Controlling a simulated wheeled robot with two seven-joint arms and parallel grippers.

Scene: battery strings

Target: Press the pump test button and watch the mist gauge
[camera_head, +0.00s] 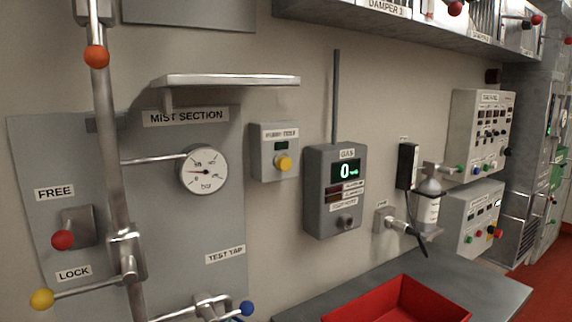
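The pump test box (276,152) is a small grey unit on the wall, with a label that seems to read PUMP TEST. It has a small dark green window and a round yellow button (283,163) below it. Nothing touches the button. The mist gauge (204,170) is a round white dial marked bar, to the left of the box on the MIST SECTION panel (120,165). Neither of my grippers is in view.
A metal shelf (226,80) juts out above the gauge. A vertical pipe (110,150) and levers with coloured knobs stand at the left. The GAS unit (335,190) shows 0 to the right. A red tray (400,300) sits on the grey bench below.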

